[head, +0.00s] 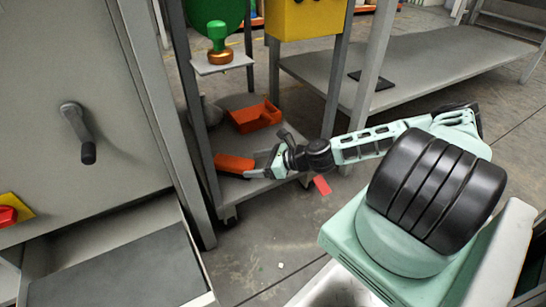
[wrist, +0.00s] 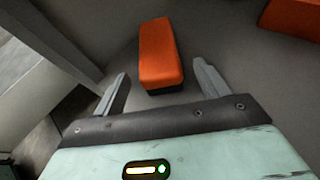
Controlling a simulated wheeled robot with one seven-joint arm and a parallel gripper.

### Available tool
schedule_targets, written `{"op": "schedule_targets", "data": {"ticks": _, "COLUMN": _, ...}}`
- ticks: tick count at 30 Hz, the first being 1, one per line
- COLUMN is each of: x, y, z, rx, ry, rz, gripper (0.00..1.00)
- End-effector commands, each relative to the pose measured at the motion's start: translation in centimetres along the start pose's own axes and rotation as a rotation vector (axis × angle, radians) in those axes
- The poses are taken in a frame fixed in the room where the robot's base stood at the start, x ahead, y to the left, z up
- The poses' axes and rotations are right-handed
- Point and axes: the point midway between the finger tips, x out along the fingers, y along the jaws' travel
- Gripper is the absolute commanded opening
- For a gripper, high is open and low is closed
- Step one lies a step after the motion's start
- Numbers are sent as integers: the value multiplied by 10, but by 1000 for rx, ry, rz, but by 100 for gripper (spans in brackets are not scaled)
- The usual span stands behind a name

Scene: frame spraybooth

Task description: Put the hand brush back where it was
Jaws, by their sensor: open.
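The hand brush (head: 235,163), an orange block with a dark underside, lies on the grey lower shelf (head: 262,184) of a rack, near its left post. In the wrist view the brush (wrist: 160,52) lies ahead of my gripper (wrist: 160,78), roughly in line with the gap between the fingers. My gripper (head: 258,166) is open and its fingers are spread to either side of the brush's near end. Nothing is held. Whether either finger touches the brush cannot be told.
An orange open bin (head: 256,116) sits farther back on the same shelf; it also shows in the wrist view (wrist: 292,17). Rack posts stand close on the left. A green-handled stamp (head: 218,42) stands on a small ledge above. A grey bench (head: 430,62) is at right.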

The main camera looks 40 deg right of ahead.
Motion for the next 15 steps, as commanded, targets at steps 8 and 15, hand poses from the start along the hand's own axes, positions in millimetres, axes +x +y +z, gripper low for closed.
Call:
{"op": "schedule_targets", "data": {"ticks": 8, "x": -55, "y": -1, "z": 4, "rx": 3, "ry": -1, "rz": -3, "gripper": 74}}
{"op": "schedule_targets", "data": {"ticks": 15, "x": -74, "y": 0, "z": 1, "rx": 0, "ry": -1, "rz": 1, "gripper": 74}}
